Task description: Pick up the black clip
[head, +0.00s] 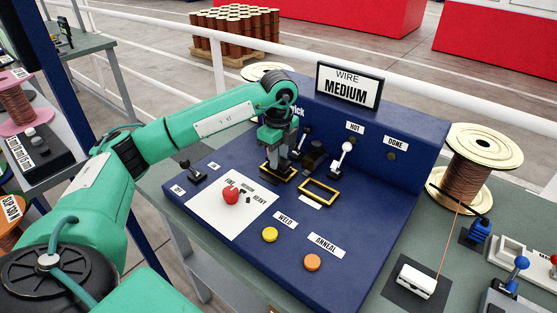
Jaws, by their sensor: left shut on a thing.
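My left gripper (278,160) points down at the blue panel, over the left yellow-outlined slot. It is shut on a small dark piece, which looks like the black clip (276,172); the fingers hide much of it. I cannot tell whether the clip still touches the panel. The other yellow-outlined slot (319,190), just to the right, looks empty. My right gripper is not in view.
A dark block (313,155) stands close right of my gripper. A copper wire spool (469,165) stands at right.

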